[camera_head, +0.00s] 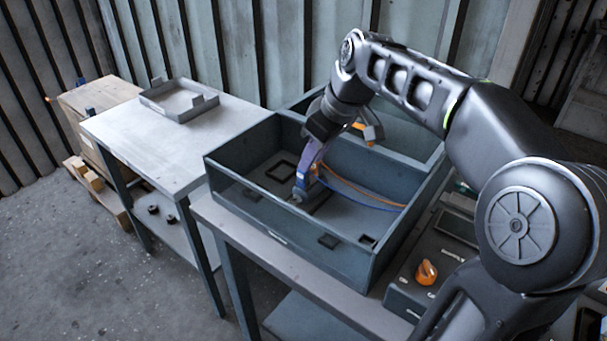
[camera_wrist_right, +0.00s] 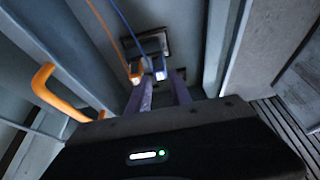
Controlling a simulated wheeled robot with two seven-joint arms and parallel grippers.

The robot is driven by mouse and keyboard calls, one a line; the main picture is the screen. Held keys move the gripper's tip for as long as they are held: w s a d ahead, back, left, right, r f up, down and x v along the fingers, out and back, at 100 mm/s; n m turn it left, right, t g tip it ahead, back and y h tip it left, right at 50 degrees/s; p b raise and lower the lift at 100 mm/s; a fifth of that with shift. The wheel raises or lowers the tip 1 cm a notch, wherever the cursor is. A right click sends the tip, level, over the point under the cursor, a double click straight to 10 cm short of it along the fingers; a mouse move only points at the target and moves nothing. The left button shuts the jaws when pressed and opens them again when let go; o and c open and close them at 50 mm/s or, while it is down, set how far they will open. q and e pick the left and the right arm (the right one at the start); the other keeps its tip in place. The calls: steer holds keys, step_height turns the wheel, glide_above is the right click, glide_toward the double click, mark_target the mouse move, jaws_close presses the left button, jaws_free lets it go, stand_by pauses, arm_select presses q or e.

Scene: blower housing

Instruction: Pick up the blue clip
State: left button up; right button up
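A blue clip (camera_wrist_right: 159,68) on a blue cable shows in the right wrist view, between and just beyond my right fingertips. An orange clip (camera_wrist_right: 136,71) on an orange cable sits to its left, close to the left finger's tip. My right gripper (camera_head: 302,189) reaches down into the grey bin (camera_head: 300,258), its fingertips low over the bin floor. In the right wrist view its purple fingers (camera_wrist_right: 161,82) stand apart, with the blue clip near the gap. Whether they touch it cannot be told. In the head view the clips are mostly hidden by the fingers. My left gripper is out of view.
The bin walls stand close around the gripper. Small dark frames (camera_head: 281,172) lie on its floor. An orange handle (camera_wrist_right: 62,94) shows at left in the wrist view. A grey tray (camera_head: 179,99) sits on the left table (camera_head: 150,142). An orange knob (camera_head: 426,272) is right of the bin.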

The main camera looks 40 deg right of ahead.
mark_target(303, 177)
steer(key=shift+w+a+f, duration=0.1)
steer(key=shift+w+f, duration=0.15)
steer(key=shift+f, duration=0.3)
steer(key=x, duration=0.5)
steer(key=shift+w+f, duration=0.1)
steer(key=shift+w, duration=0.05)
steer(key=shift+c, duration=0.2)
jaws_close()
